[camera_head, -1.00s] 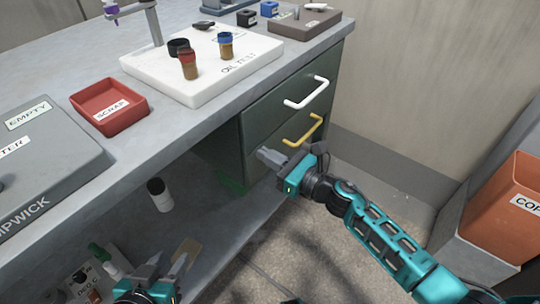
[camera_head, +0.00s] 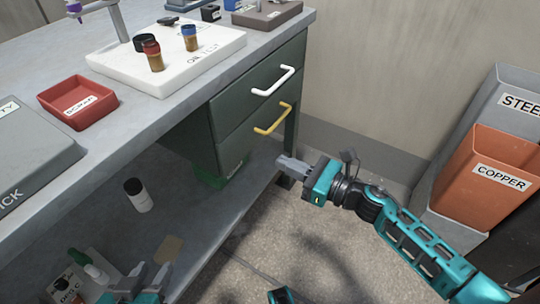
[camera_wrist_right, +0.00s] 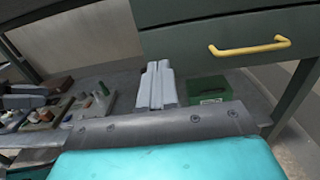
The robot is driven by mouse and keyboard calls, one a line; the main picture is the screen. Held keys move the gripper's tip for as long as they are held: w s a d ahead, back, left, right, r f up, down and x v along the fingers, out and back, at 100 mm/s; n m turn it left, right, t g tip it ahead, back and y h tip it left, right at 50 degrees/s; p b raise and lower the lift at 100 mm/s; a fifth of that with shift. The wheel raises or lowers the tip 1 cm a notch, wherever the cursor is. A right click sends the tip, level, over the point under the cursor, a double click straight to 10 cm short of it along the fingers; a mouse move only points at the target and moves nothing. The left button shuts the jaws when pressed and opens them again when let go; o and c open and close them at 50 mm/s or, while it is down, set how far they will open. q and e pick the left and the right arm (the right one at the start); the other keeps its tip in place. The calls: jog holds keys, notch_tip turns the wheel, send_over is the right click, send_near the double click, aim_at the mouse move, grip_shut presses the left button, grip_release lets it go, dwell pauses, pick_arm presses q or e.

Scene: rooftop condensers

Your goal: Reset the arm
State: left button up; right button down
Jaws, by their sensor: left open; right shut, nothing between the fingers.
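My right gripper (camera_head: 282,163) is shut and empty, its two fingers together, in front of the desk's drawer unit. It is below and slightly right of the yellow handle (camera_head: 272,118), apart from it. In the right wrist view its closed fingers (camera_wrist_right: 157,85) point ahead, with the yellow handle (camera_wrist_right: 250,48) to the upper right. My left gripper (camera_head: 150,272) is open at the bottom edge of the head view, over the lower shelf; its arm is mostly out of frame. Nothing shows between its fingers.
The drawer unit (camera_head: 226,116) looks closed, with a white handle (camera_head: 273,81) above. A white bottle (camera_head: 138,195) stands on the lower shelf; a green box (camera_wrist_right: 208,90) sits under the drawers. Orange copper bin (camera_head: 490,180) stands right. Floor around my right arm is clear.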

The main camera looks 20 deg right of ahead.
jog(key=s+a+f+n+g+h, duration=0.1)
jog(key=s+f+n+h, duration=0.2)
jog(key=n, duration=0.8)
jog(key=s+a+f+n+h, duration=0.1)
jog(key=s+n+h, duration=0.3)
jog(key=n, duration=0.6)
jog(key=s+a+f+n+g+h, duration=0.15)
jog(key=s+n, duration=0.35)
jog(key=n, duration=0.6)
pick_arm(q)
jog(key=s+a+r+y+p, duration=0.1)
jog(key=a+r+p, duration=0.3)
jog(key=r+p, duration=0.9)
jog(key=shift+s+y+p, duration=0.3)
jog(key=shift+s+p, duration=0.3)
jog(key=shift+p, duration=2.7)
pick_arm(e)
jog(key=s+d+r+m+h, duration=0.1)
jog(key=s+d+r, duration=0.2)
jog(key=r, duration=0.9)
jog(key=shift+r+m, duration=0.25)
jog(key=shift+m, duration=0.05)
jog(key=shift+d, duration=0.1)
